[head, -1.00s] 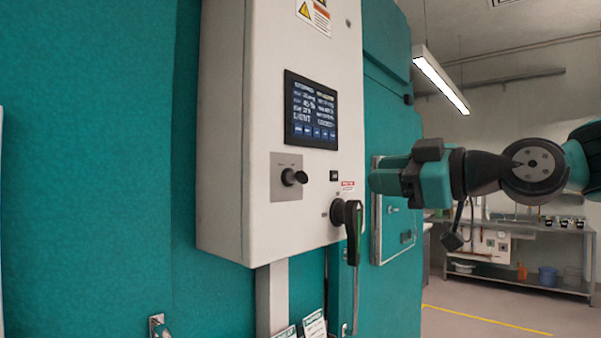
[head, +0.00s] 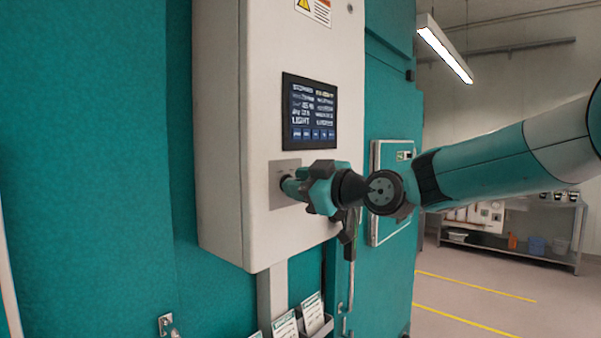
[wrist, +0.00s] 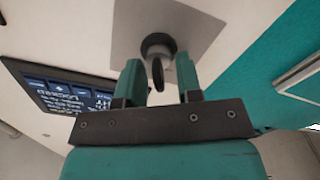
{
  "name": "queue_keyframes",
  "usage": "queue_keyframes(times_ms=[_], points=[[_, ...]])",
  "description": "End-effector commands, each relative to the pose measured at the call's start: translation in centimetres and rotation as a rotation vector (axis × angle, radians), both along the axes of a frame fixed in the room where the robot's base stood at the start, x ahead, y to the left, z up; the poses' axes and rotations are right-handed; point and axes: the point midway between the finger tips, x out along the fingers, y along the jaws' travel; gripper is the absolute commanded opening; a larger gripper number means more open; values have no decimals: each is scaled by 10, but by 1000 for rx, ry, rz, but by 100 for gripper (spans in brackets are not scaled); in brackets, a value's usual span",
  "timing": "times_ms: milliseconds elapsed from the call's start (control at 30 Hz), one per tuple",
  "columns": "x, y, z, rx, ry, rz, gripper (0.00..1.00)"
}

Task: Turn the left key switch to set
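The key switch (wrist: 157,46) has a dark round collar and a black key on a grey square plate (head: 281,165) on the white control box. In the wrist view the key (wrist: 158,74) stands between the two teal fingers of my gripper (wrist: 158,68), with a gap visible on each side. My gripper (head: 292,186) is open. In the head view its fingers reach the plate and hide most of the switch. Markings around the switch are too small to read.
A lit screen (head: 309,112) sits above the switch on the white box (head: 221,140). A black handle (head: 348,240) hangs at the lower right, partly behind my gripper. Cards (head: 285,324) stand in a holder below. Shelving (head: 500,245) stands far right.

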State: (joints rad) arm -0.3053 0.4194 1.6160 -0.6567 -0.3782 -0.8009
Motion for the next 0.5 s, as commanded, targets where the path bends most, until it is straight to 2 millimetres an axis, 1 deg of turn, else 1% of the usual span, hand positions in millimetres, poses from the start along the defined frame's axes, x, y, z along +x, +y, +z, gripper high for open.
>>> queue_keyframes(times_ms=[267, 300, 333, 367, 400, 433, 500], points=[[1, 1, 0, 0, 0, -1, 33], [1, 1, 0, 0, 0, -1, 28], [1, 1, 0, 0, 0, -1, 21], [1, 1, 0, 0, 0, -1, 14], [1, 1, 0, 0, 0, -1, 5], [1, 1, 0, 0, 0, -1, 2], [1, 1, 0, 0, 0, -1, 2]])
